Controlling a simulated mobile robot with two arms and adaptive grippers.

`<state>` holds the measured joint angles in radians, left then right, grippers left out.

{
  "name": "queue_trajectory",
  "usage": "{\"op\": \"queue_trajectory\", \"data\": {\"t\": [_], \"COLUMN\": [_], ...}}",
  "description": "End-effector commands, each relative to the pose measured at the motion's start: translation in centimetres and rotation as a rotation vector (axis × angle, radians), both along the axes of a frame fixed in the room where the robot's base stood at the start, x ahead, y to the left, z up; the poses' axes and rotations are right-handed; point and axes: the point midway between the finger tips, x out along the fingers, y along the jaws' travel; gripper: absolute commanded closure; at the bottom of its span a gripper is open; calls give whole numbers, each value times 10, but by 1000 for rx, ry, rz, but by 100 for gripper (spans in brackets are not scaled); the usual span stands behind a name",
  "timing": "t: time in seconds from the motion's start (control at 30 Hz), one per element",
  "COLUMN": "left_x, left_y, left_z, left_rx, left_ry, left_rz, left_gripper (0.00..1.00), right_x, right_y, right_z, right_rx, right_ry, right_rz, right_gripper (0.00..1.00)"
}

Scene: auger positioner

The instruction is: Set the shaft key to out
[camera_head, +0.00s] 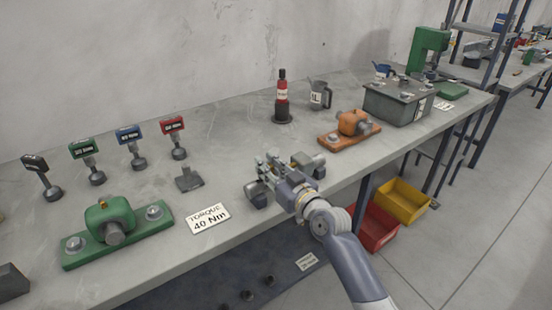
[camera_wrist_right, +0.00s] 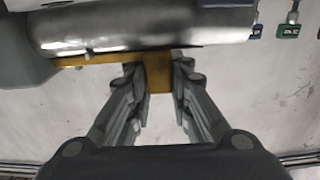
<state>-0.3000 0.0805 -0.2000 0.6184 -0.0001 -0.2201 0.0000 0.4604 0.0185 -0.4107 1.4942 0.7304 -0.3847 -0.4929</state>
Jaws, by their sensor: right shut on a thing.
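The shaft (camera_wrist_right: 150,25) is a shiny grey metal cylinder lying across the top of the right wrist view. A brass-yellow shaft key (camera_wrist_right: 158,72) shows as a strip along the shaft's near side, with a tab pointing down between my fingers. My right gripper (camera_wrist_right: 158,82) is shut on this tab, one finger on each side. In the head view, my right gripper (camera_head: 272,172) is at the front middle of the bench and hides most of the shaft and the key. A grey end piece (camera_head: 312,165) shows to its right. My left gripper is not in view.
Left on the bench (camera_head: 230,150) are a green pump-like unit (camera_head: 108,218), several torque tools and a "TORQUE 40 Nm" card (camera_head: 208,218). An orange unit (camera_head: 350,122), a red bottle (camera_head: 282,95) and a grey box (camera_head: 400,100) stand behind and right.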

Motion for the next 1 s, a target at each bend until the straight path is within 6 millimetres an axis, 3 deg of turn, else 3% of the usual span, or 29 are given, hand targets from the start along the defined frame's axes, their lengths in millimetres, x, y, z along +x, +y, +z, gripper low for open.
{"op": "queue_trajectory", "data": {"t": [0.23,0.27,0.33,0.37,0.77,1.0], "left_x": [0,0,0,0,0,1], "left_y": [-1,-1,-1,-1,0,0], "left_z": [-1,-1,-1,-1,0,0], "left_rx": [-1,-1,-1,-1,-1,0], "left_ry": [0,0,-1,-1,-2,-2], "left_rz": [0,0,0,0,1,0], "left_gripper": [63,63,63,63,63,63], "right_x": [-3,-3,-3,-3,-4,-27], "right_y": [6,6,6,6,1,-15], "right_z": [-3,-3,-3,-3,-1,-2], "right_rx": [0,0,0,0,-1,-2], "right_ry": [5,6,6,5,1,2], "right_rz": [11,11,11,11,6,6], "right_gripper": [100,79,63,60,60,60]}}
